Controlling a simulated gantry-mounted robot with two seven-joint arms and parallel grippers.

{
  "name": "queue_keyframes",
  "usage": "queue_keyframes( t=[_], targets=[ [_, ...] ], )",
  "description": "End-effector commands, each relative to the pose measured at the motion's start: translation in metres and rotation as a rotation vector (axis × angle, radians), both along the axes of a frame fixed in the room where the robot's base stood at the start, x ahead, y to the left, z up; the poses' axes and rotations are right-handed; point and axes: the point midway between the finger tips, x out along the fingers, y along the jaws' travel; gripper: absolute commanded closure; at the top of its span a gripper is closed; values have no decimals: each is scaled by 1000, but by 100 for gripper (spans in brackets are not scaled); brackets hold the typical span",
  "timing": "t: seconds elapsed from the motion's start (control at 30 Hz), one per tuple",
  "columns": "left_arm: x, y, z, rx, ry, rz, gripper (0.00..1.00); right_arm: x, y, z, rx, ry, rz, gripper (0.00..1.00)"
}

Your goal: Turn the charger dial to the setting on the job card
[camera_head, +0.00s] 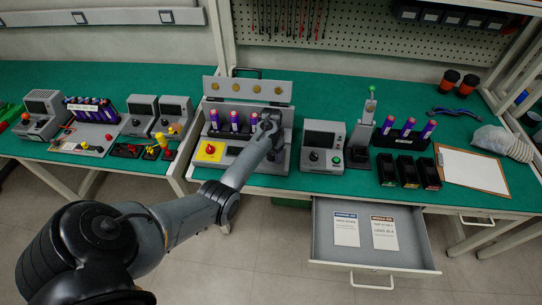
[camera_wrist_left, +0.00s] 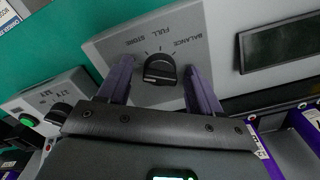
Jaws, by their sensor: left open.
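The grey charger panel (camera_wrist_left: 215,25) shows in the left wrist view with the words STORE, FULL and BALANCE upside down. Its black dial (camera_wrist_left: 158,70) has a pale pointer line; I cannot tell which word it marks. My left gripper (camera_wrist_left: 158,88) is open, one finger on each side of the dial; contact is unclear. In the head view the left gripper (camera_head: 270,122) is over the right side of the grey charging station (camera_head: 283,160) and hides the dial. Two printed cards, a left one (camera_head: 346,229) and a right one (camera_head: 384,233), lie in the open drawer. My right gripper is not in view.
Purple cells (camera_head: 234,121) stand in the station near the gripper. A yellow plate with a red knob (camera_head: 210,150) is at its front left. A grey meter box (camera_head: 323,145) stands to the right. The open drawer (camera_head: 420,258) juts out in front.

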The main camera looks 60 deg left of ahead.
Motion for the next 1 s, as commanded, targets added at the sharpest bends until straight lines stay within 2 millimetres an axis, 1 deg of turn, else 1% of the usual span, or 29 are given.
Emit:
queue_keyframes(
  t=[0.23, 0.6, 0.83, 1.0],
  targets=[
    [0, 0, 0, 0, 0, 0, 35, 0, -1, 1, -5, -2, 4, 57],
    [0, 0, 0, 0, 0, 0, 91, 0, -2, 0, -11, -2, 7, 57],
    [0, 0, 2, -1, 1, -20, 91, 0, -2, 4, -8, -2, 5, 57],
    [0, 0, 3, -1, 1, -84, 91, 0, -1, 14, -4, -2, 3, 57]
  ],
)
